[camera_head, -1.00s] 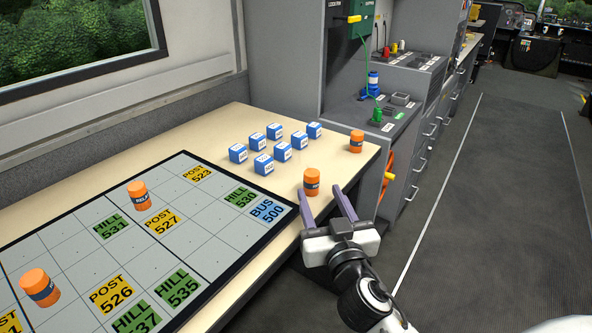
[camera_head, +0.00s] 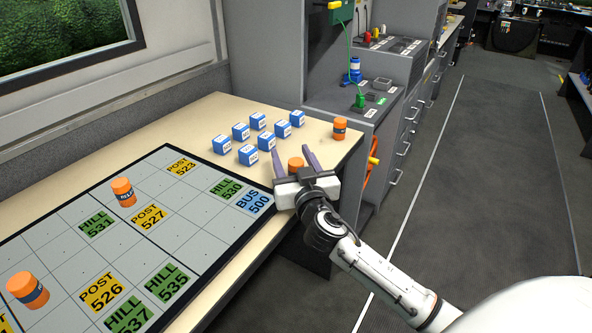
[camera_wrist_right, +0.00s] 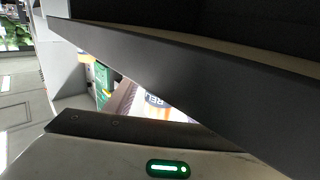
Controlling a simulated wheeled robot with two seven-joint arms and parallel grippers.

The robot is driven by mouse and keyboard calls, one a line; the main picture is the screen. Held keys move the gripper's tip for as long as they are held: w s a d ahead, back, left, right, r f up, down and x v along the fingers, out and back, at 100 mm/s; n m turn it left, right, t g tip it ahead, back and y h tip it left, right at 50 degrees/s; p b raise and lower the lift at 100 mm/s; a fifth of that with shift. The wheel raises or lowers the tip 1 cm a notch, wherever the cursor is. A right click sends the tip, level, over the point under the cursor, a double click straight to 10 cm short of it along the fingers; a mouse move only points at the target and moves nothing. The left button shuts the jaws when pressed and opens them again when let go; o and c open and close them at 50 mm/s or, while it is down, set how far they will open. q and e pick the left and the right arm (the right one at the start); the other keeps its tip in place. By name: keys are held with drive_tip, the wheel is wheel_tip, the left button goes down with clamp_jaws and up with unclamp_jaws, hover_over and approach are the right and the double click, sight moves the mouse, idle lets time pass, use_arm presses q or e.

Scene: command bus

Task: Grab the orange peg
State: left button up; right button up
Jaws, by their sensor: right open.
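Several orange pegs with dark label bands show in the head view. One orange peg (camera_head: 295,164) stands near the table's front edge, between the fingers of my right gripper (camera_head: 294,160). Its lower part is hidden behind the gripper body. The gripper is open, with one finger on each side of the peg. In the right wrist view, part of a labelled orange peg (camera_wrist_right: 154,108) shows between the dark fingers. Another orange peg (camera_head: 339,129) stands at the table's far right corner. My left gripper is out of view.
Several blue cubes (camera_head: 248,154) stand in rows just left of the right gripper. A grey board (camera_head: 190,235) with green, yellow and blue labels covers the left of the table (camera_head: 226,112). A grey console (camera_head: 350,110) stands behind the table.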

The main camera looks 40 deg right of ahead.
drive_tip(key=c, duration=1.2)
